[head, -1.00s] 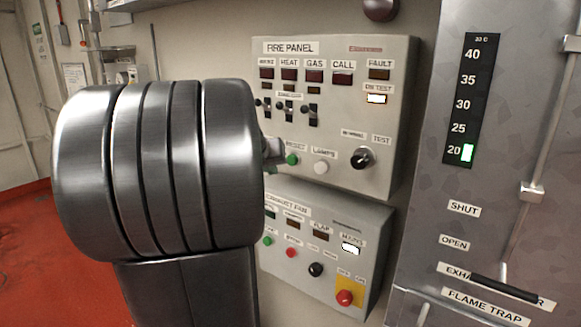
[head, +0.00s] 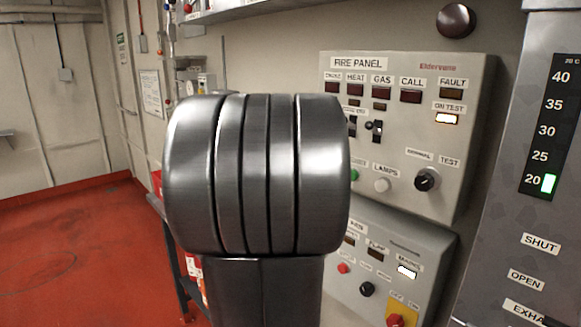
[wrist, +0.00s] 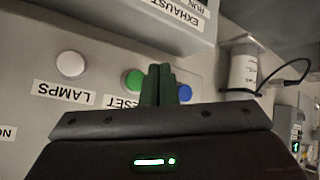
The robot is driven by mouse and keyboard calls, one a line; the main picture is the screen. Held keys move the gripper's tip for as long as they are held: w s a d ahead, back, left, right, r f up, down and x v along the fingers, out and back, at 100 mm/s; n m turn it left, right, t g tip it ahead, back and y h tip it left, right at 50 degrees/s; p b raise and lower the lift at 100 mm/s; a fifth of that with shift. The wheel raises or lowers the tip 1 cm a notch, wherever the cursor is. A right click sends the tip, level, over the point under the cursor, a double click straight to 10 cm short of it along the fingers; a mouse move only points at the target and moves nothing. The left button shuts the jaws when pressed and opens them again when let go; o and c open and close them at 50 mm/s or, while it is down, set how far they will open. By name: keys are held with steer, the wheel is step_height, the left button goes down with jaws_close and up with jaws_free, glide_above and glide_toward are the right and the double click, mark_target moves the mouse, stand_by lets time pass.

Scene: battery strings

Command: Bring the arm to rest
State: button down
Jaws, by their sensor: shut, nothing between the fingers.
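My arm (head: 258,175) stands large in the middle of the head view, its rounded grey joint covering the left part of the fire panel (head: 462,180). My gripper is hidden behind it there. In the wrist view my gripper (wrist: 160,68) shows two dark fingers together, shut and empty. They overlap the panel face between a green button (wrist: 133,80) and a blue button (wrist: 185,93). I cannot tell whether they touch it.
A lower panel with a red knob on a yellow plate (head: 401,306) hangs below the fire panel. A grey cabinet with a temperature strip (head: 549,125) stands at the right. Red floor (head: 80,250) lies open at the left. A shelf (head: 270,8) runs above.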

steer(key=shift+w+d+r+p, duration=0.3)
steer(key=shift+d+p, duration=0.2)
steer(key=shift+p, duration=0.65)
steer(key=s+a+b, duration=0.3)
steer(key=s+a, duration=0.1)
steer(key=a, duration=0.1)
steer(key=shift+f, duration=0.25)
steer(key=shift+w, duration=0.1)
